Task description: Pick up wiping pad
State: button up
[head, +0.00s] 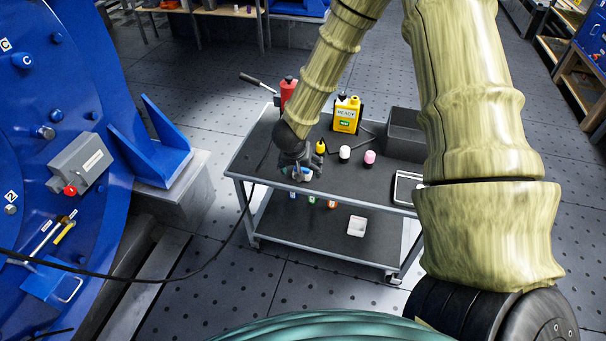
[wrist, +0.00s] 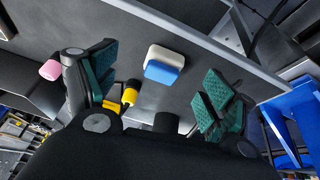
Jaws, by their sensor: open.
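The wiping pad is a small block, white on one side and blue on the other. In the wrist view the wiping pad (wrist: 165,63) lies on the dark cart top near its pale edge. My gripper (wrist: 158,88) is open, with green-padded fingers apart on the left and right, and the pad shows between and beyond them, not held. In the head view my gripper (head: 301,168) hangs low over the cart's front edge. It covers most of the pad there; only a bit of white and blue shows.
On the cart (head: 262,150) stand a yellow bottle (head: 346,115), a red bottle (head: 288,90), a small yellow-topped bottle (head: 320,147), and white-topped (head: 345,153) and pink-topped (head: 370,157) ones. A grey bin (head: 405,130) is at right. Blue machinery (head: 60,130) stands left.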

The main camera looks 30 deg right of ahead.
aim_at(303, 169)
jog(key=shift+m+y, duration=0.3)
jog(key=shift+m, duration=0.2)
jog(key=w+d+f, duration=0.2)
jog(key=w, duration=0.1)
jog(key=shift+w+d+b, duration=0.3)
jog(key=shift+d+b, duration=0.05)
jog(key=shift+a+x, duration=0.2)
jog(key=shift+x, duration=2.65)
jog(key=c, duration=1.1)
